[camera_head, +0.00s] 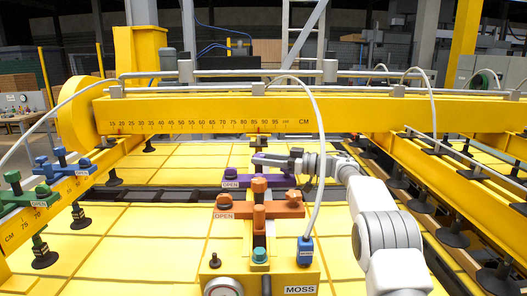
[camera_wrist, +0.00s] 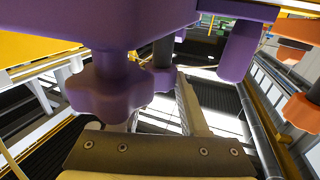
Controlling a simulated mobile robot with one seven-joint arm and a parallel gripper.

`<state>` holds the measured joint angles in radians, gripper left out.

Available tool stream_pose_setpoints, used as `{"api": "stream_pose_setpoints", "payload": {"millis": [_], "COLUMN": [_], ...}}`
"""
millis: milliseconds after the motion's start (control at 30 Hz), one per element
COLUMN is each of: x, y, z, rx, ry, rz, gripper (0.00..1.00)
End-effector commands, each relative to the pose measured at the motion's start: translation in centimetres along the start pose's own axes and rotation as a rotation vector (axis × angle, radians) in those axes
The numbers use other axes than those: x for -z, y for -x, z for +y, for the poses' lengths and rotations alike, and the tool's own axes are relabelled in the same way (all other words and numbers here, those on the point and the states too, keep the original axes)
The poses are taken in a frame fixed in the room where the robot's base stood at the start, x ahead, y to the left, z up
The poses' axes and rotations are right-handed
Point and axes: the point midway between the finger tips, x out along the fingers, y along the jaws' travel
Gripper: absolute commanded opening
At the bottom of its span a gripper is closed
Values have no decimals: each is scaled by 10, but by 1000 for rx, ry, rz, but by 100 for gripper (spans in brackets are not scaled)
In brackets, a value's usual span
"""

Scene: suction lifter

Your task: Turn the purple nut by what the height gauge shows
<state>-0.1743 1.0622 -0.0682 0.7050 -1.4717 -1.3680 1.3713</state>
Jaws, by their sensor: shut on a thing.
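My gripper (camera_head: 283,162) reaches in from the right at the purple crossbar. Its fingers also show in the wrist view (camera_wrist: 165,105), closed around the smaller purple nut, partly hidden by the large knob. A round gauge (camera_head: 222,287) stands at the bottom of the picture, its face cut off and unreadable.
An orange crossbar (camera_head: 285,208) with orange knobs stands just in front of the purple one. A hose runs to a blue connector (camera_head: 305,252) by the MOSS label. Blue (camera_head: 62,166) and green (camera_head: 40,195) fittings are at the left. A yellow ruled beam (camera_head: 200,112) crosses behind.

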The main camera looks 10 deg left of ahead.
Motion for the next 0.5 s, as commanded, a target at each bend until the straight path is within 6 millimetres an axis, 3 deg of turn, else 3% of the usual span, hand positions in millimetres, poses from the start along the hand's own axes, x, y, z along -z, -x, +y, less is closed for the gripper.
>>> {"api": "stream_pose_setpoints", "payload": {"millis": [333,367,500], "x": [1,1,1], "y": [0,0,0], "z": [0,0,0], "rx": [3,3,4], "ry": [0,0,0], "rz": [4,4,4], "gripper": [0,47,73]}}
